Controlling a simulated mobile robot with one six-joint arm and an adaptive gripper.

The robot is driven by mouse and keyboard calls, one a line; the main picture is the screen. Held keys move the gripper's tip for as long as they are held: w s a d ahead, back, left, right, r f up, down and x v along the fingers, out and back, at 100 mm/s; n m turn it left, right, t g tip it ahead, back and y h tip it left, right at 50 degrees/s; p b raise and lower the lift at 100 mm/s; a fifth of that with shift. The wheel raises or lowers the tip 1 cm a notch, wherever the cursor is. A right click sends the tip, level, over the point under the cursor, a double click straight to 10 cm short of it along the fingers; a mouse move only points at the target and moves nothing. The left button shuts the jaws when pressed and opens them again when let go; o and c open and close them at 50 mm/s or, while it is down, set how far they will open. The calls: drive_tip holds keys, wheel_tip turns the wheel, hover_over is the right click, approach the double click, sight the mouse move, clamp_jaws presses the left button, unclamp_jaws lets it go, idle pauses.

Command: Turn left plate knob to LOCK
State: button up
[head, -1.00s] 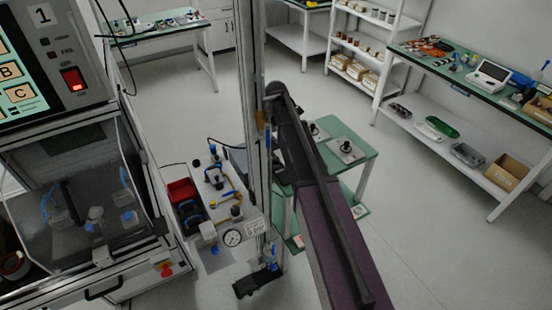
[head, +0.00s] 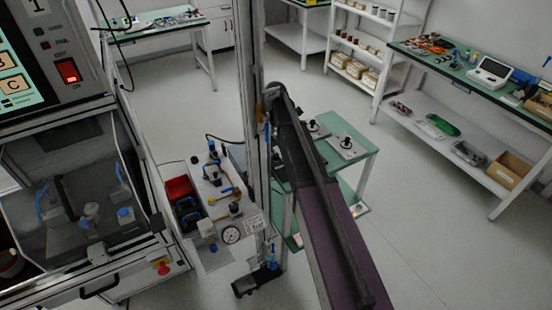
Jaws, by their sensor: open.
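Two pale plates lie on a small green-topped table (head: 364,165) at the centre right. The left plate (head: 321,135) is partly hidden behind my dark arm, with a black knob (head: 314,126) at its visible edge. The right plate (head: 355,151) shows fully, with an upright black knob (head: 346,142). The knob settings and any LOCK marking are too small to read. My arm crosses the picture from the bottom to near the metal post. My gripper cannot be made out; its place relative to the left knob is hidden.
A metal post (head: 248,110) stands left of the arm. A bench with a gauge (head: 231,235) and red bin (head: 179,188) is beside it. A machine with a panel (head: 67,71) fills the left. A black object (head: 257,280) lies low. Floor at right is clear.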

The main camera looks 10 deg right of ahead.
sight(276, 154)
drive_tip(key=shift+f+b, duration=5.2)
drive_tip(key=shift+f, duration=0.3)
clamp_jaws()
